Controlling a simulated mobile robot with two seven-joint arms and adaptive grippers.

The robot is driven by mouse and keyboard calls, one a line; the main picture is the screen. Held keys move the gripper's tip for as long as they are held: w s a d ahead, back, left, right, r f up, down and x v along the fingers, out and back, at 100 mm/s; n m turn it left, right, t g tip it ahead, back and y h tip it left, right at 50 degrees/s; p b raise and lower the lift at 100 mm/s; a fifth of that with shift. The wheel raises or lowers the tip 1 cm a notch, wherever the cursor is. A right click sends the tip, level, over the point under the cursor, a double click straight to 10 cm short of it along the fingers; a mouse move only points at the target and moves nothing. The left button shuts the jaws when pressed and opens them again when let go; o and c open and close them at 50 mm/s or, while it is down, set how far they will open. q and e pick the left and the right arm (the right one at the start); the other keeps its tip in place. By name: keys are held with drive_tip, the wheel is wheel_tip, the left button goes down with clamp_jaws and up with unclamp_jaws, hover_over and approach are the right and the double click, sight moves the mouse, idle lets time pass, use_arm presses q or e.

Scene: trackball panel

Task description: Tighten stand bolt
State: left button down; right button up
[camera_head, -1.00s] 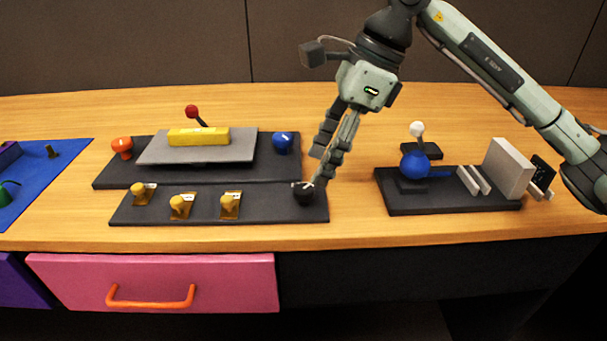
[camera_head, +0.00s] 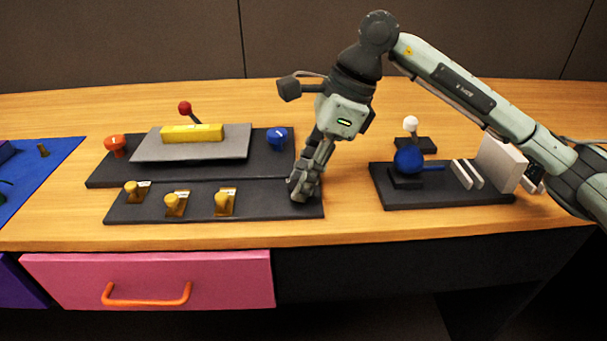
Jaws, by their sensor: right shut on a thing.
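My right gripper (camera_head: 298,192) reaches down from the upper right to the right end of the front dark panel (camera_head: 270,205). Its fingers are closed around the black knob there, which they hide almost wholly. I cannot tell whether this knob is the stand bolt. The trackball panel (camera_head: 450,199) stands to the right, apart from the gripper. It carries a blue ball (camera_head: 408,159), two light bars and a white block (camera_head: 499,163). My left gripper is not in view.
Behind is a dark panel with an orange knob (camera_head: 115,145), a blue knob (camera_head: 277,137) and a grey plate bearing a yellow bar (camera_head: 192,133). Yellow switches (camera_head: 223,201) line the front panel. A pink drawer (camera_head: 220,279) is below. Wood is clear between the panels.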

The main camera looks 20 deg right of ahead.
drive_tip(key=shift+c, duration=0.9)
